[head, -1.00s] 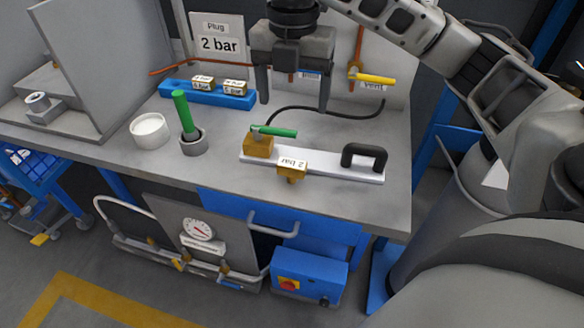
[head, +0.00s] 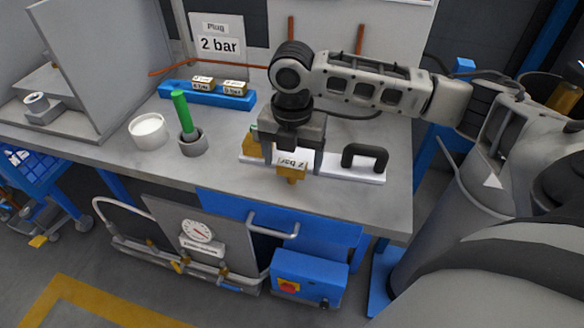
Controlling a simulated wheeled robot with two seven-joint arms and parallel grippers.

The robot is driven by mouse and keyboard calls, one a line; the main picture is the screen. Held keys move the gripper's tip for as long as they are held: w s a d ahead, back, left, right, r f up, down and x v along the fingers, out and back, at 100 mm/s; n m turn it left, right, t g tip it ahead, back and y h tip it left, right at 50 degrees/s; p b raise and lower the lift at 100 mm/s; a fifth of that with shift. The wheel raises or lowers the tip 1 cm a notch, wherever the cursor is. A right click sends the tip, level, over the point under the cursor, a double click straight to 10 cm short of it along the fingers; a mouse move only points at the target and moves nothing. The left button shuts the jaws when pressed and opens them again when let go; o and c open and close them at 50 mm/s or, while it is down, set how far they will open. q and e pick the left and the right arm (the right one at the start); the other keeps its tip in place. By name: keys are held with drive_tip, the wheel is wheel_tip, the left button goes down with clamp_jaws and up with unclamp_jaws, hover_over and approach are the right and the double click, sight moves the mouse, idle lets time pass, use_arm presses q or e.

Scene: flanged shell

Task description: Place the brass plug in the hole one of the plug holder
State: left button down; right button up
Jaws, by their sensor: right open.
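The brass plug (head: 291,173), with a "2 bar" label on top, sits at the front edge of a white plate (head: 340,170) on the bench. My right gripper (head: 292,168) is open, pointing down, with its fingers on either side of the plug's label. I cannot tell whether the fingers touch it. A brass block (head: 252,146) on the plate is partly hidden behind the gripper. The blue plug holder (head: 215,97) stands at the back left and carries two labelled brass plugs (head: 203,82); its holes are not clear. My left gripper is not in view.
A black handle (head: 365,157) rises from the plate's right end. A white round tub (head: 149,130) and a green-handled tool in a grey cup (head: 193,143) stand left of the plate. A "Plug 2 bar" sign (head: 218,44) stands behind the holder.

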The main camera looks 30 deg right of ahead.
drive_tip(key=shift+f, duration=0.3)
drive_tip(key=c, duration=1.1)
drive_tip(key=shift+c, duration=0.6)
drive_tip(key=shift+r, duration=0.15)
